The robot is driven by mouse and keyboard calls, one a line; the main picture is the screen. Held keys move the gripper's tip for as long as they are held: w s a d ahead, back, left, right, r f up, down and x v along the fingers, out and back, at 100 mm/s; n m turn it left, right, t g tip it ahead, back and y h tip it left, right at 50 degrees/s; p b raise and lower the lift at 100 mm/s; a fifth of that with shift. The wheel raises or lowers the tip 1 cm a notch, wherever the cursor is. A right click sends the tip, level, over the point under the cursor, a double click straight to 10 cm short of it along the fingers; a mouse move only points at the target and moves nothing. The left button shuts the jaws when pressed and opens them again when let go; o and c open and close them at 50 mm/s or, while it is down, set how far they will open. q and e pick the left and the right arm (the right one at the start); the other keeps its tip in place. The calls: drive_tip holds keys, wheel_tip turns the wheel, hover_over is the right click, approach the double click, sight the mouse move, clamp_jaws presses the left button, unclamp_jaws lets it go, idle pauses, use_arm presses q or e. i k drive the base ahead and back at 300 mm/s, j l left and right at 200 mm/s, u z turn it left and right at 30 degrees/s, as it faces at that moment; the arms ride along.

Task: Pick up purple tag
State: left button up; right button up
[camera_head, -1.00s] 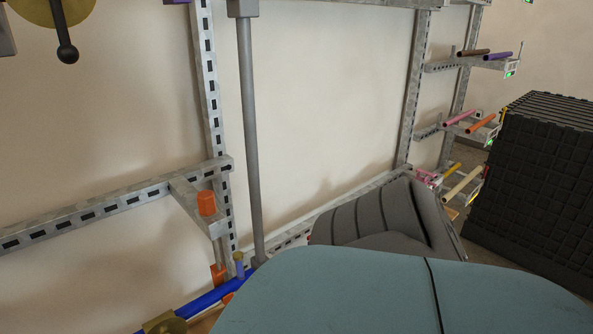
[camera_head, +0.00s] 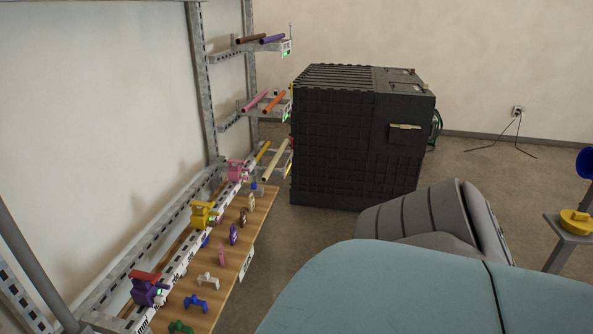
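The purple tag (camera_head: 233,234) lies on a wooden shelf board (camera_head: 228,283) at the lower left, in a row of small coloured tags. It is small and dark, between a pink tag (camera_head: 221,255) and a brown tag (camera_head: 243,216). Neither of my grippers is in view, so their distance from the tag does not show.
Further tags along the board include white (camera_head: 207,281), blue (camera_head: 194,304) and green (camera_head: 180,327). Yellow (camera_head: 203,214) and purple-red (camera_head: 148,288) devices sit on the rail beside it. A large black crate (camera_head: 335,145) stands behind; open floor lies to its right.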

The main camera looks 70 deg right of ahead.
sight(232, 235)
drive_tip(key=z, duration=1.7)
drive_tip(key=l+u, duration=0.1)
drive_tip(key=u, duration=0.3)
drive_tip(key=i+l+u, duration=0.1)
drive_tip(key=u, duration=0.3)
drive_tip(key=l+u, duration=0.25)
drive_tip(key=u, duration=0.2)
drive_tip(key=l+u, duration=0.25)
drive_tip(key=l, duration=0.25)
drive_tip(key=l+u, duration=0.25)
drive_tip(key=l, duration=0.3)
drive_tip(key=k+l+u, duration=0.1)
drive_tip(key=l, duration=0.85)
